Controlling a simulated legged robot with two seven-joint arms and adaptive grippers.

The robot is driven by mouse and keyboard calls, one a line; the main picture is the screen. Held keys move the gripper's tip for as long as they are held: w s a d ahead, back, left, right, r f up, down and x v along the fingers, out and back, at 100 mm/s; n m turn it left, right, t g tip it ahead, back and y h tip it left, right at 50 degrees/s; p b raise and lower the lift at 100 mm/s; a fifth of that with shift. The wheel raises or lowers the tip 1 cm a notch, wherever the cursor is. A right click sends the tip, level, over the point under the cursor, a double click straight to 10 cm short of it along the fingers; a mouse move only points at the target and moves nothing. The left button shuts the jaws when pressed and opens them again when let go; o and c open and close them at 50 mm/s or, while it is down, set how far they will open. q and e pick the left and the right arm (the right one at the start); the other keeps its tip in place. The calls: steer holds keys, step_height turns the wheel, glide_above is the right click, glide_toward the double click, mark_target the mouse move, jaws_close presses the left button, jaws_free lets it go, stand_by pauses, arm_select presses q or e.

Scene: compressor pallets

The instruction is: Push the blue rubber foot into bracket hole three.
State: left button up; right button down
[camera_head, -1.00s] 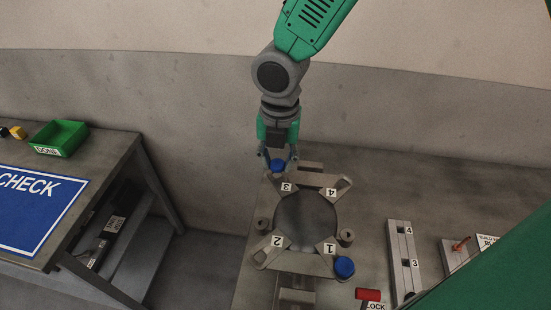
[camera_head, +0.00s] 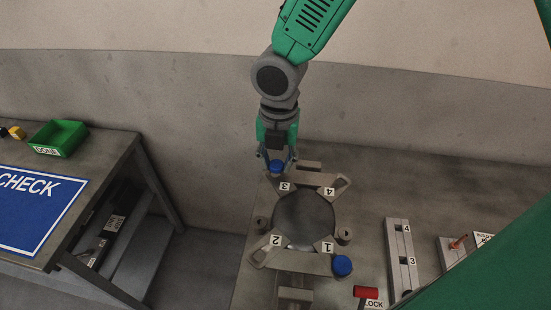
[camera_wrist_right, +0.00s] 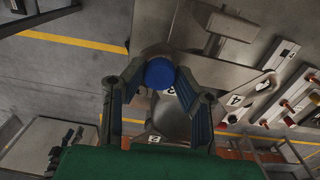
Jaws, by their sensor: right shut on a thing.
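My right gripper (camera_head: 277,158) points down at the far left arm of the grey bracket (camera_head: 318,262), by the label 3. It is shut on a blue rubber foot (camera_head: 276,167). In the right wrist view the foot (camera_wrist_right: 159,73) shows as a round blue disc at the fingertips. The foot is over or at the hole by label 3; I cannot tell how deep it sits, and the hole is hidden. Another blue foot (camera_head: 342,266) sits at the bracket corner by label 1. My left gripper is not in view.
A grey rail (camera_head: 401,262) with labels 3 and 4 stands right of the bracket. A red-handled part (camera_head: 366,292) lies near the front. At left, a bench carries a green bin (camera_head: 58,138) and a blue CHECK mat (camera_head: 35,205).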

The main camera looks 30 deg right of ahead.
mark_target(278, 163)
steer(key=shift+f+b, duration=0.3)
steer(key=shift+f, duration=0.45)
steer(key=c, duration=1.2)
jaws_free()
steer(key=shift+o, duration=0.2)
step_height(278, 163, up, 12)
steer(key=shift+d, duration=0.15)
steer(key=shift+f, duration=0.1)
